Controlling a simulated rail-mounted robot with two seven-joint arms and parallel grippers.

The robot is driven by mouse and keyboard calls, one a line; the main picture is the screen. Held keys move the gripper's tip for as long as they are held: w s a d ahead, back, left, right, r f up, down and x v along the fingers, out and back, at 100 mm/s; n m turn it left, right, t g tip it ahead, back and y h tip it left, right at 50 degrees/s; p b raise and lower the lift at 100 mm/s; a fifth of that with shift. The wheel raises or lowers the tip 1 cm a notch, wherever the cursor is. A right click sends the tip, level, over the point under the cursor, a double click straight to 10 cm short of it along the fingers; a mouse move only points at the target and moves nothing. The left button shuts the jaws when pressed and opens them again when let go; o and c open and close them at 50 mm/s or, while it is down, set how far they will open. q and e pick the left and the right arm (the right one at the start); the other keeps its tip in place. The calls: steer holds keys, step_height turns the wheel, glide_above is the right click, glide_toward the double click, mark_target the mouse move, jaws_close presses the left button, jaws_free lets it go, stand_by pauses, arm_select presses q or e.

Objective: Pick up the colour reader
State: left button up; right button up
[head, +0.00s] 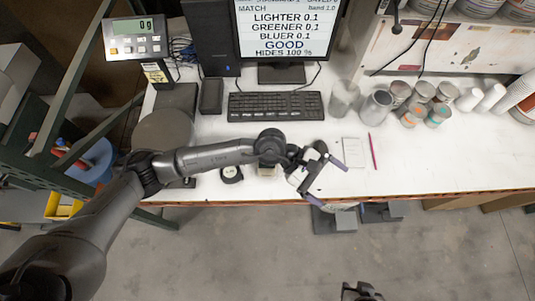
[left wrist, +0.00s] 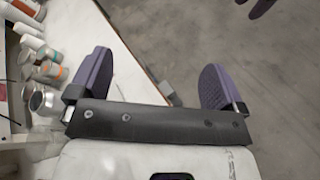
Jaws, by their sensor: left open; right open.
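My left gripper (head: 326,181) is open at the table's front edge, with its purple fingers apart. In the left wrist view its fingers (left wrist: 156,66) have nothing between them but the table edge and floor behind. A small black, rounded device with a pale face (head: 231,174) lies on the table left of the gripper. A small pale block (head: 267,171) is partly hidden under my left arm. I cannot tell for sure which of these is the colour reader. My right gripper (head: 361,291) shows only partly at the bottom, over the floor, open and away from the table.
The white table (head: 430,165) has free room at the right. A white card (head: 353,152) and a red pen (head: 373,151) lie near the left gripper. A keyboard (head: 275,106), metal cans (head: 376,106) and a scale display (head: 135,37) stand farther back.

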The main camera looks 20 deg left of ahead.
arm_select(q)
steer(key=w+a+f+m+y, duration=0.2)
steer(key=w+a+y, duration=0.1)
steer(key=a, duration=0.3)
steer(key=w+a+f+m+y, duration=0.2)
steer(key=w+a+y, duration=0.1)
steer(key=a+y, duration=0.3)
steer(key=w+a+f+m+t+y, duration=0.1)
steer(key=w+a+f+m+y, duration=0.1)
steer(key=a, duration=0.5)
steer(key=shift+w+a+f+m+y, duration=0.1)
steer(key=shift+w+a+m+y, duration=0.15)
steer(key=shift+w+y, duration=0.35)
steer(key=shift+w+a+m+y, duration=0.1)
steer(key=shift+w+m+y, duration=0.3)
steer(key=shift+y, duration=0.4)
step_height(320, 180, down, 7)
steer(key=shift+a+f+p, duration=0.1)
steer(key=shift+p, duration=0.7)
steer(key=shift+f, duration=0.45)
steer(key=shift+f+p, duration=0.4)
steer(key=shift+f, duration=0.05)
steer(key=f, duration=0.2)
steer(key=f+p, duration=0.1)
steer(key=shift+s+d+f, duration=0.15)
steer(key=shift+d, duration=0.1)
steer(key=shift+f, duration=0.55)
